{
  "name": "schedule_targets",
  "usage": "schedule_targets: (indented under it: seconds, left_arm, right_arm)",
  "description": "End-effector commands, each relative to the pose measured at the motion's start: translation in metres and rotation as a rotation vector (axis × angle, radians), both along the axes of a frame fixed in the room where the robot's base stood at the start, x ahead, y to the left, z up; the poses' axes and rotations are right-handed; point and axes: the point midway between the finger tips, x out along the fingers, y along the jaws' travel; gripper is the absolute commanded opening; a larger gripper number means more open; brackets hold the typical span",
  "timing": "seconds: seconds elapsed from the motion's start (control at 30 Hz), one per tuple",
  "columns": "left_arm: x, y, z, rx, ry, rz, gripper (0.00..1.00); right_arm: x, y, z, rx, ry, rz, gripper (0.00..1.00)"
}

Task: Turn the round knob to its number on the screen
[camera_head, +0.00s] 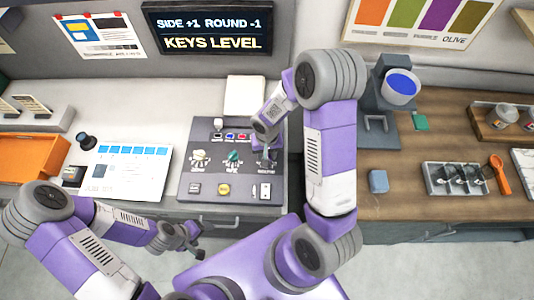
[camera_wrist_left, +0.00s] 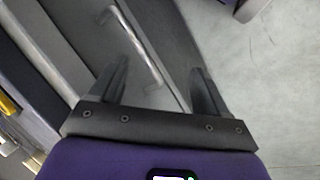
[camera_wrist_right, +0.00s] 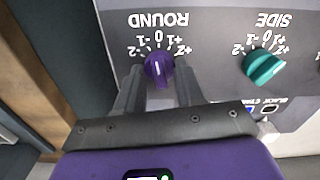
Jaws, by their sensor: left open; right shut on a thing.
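The screen (camera_head: 210,28) reads "SIDE +1 ROUND -1" and "KEYS LEVEL". The grey panel (camera_head: 215,188) lies on the counter below it. In the right wrist view, the round purple knob (camera_wrist_right: 158,68) sits under the label ROUND with a scale from -2 to +2. Its white line looks nearly upright in the picture, towards 0. My right gripper (camera_wrist_right: 160,88) is shut on this knob, a finger on each side. The teal SIDE knob (camera_wrist_right: 264,67) stands beside it, its line slanted towards +1. My left gripper (camera_head: 194,240) is open and empty in front of the counter.
A sheet with blue squares (camera_head: 130,165) lies left of the panel, with a dark knob-like object (camera_head: 86,141) and an orange tray (camera_head: 30,155) beyond. Right of my right arm, the wooden counter holds a grey stand with a blue-topped cup (camera_head: 401,86) and a tray of dark parts (camera_head: 455,178).

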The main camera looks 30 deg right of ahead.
Motion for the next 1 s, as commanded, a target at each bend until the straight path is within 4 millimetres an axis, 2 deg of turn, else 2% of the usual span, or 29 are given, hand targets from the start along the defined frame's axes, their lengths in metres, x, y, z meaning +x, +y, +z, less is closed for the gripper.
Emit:
schedule_targets:
  seconds: [0.5, 1.0]
  left_arm:
    - [0.000, 0.000, -0.013, 0.000, 0.000, 0.000, 0.76]
    - [0.000, 0.000, -0.014, 0.000, 0.000, 0.000, 0.76]
  right_arm:
    - [0.000, 0.001, 0.000, 0.001, -0.001, 0.311, 0.07]
    - [0.000, 0.001, 0.000, 0.000, 0.000, 0.371, 0.07]
